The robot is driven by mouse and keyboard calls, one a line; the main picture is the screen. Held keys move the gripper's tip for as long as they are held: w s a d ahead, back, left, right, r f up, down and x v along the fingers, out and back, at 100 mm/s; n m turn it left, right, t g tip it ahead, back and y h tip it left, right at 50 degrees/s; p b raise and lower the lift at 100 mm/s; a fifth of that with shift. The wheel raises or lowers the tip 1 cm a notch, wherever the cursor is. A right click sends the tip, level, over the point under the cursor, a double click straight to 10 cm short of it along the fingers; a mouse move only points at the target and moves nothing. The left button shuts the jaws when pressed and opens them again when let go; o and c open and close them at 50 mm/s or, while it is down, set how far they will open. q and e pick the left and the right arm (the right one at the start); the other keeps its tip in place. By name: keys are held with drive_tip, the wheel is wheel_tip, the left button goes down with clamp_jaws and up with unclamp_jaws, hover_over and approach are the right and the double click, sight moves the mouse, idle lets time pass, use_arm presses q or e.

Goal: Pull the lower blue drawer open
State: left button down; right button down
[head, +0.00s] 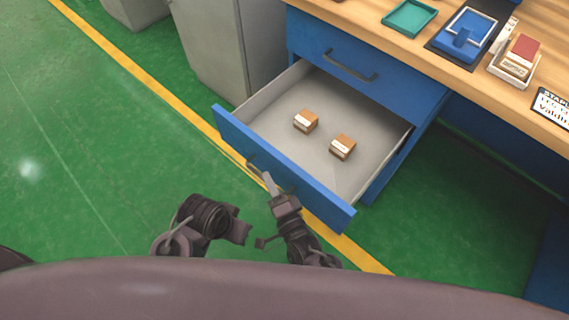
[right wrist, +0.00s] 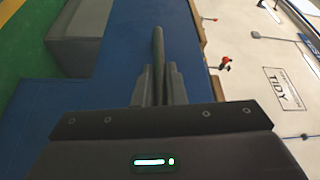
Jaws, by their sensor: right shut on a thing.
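The lower blue drawer (head: 330,208) is pulled well out of the desk in the head view, its pale inside showing. Its dark handle (head: 254,163) is on the front panel. My right gripper (head: 267,182) is at this handle, shut on it. In the right wrist view, the fingers (right wrist: 158,88) are closed around a dark bar, the handle (right wrist: 158,45), against blue panels. The gripper hides part of the handle. Dark links of mine show to the left of the right gripper, but no left gripper can be made out.
Two small brown boxes (head: 306,120) (head: 342,146) lie inside the drawer. The upper blue drawer (head: 395,85) is shut. A teal tray (head: 410,17) and a blue tray (head: 466,35) are on the wooden desktop. A grey cabinet (head: 215,50) stands left; green floor lies open in front.

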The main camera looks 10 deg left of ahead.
use_arm(q)
drive_tip(key=shift+s+a+r, duration=0.2)
drive_tip(key=shift+s+a, duration=0.05)
drive_tip(key=shift+a, duration=0.15)
use_arm(e)
drive_tip(key=shift+s+a, duration=0.55)
drive_tip(key=shift+s, duration=0.2)
drive_tip(key=shift+s+a, duration=0.5)
drive_tip(key=shift+s, duration=0.2)
drive_tip(key=c, duration=1.5)
unclamp_jaws()
use_arm(q)
drive_tip(key=shift+s+a+r+g+y+p, duration=0.1)
drive_tip(key=shift+a+r+g+y+p, duration=0.1)
drive_tip(key=shift+a+g+p, duration=0.15)
drive_tip(key=shift+s+a+r+g+y+p, duration=0.1)
drive_tip(key=shift+a+g+y+p, duration=0.1)
drive_tip(key=shift+a+g+p, duration=0.15)
use_arm(e)
drive_tip(key=v, duration=0.7)
drive_tip(key=shift+s+d, duration=0.25)
drive_tip(key=shift+s, duration=0.1)
use_arm(q)
drive_tip(key=shift+s+d, duration=0.1)
drive_tip(key=shift+d, duration=0.1)
use_arm(e)
drive_tip(key=shift+f, duration=0.1)
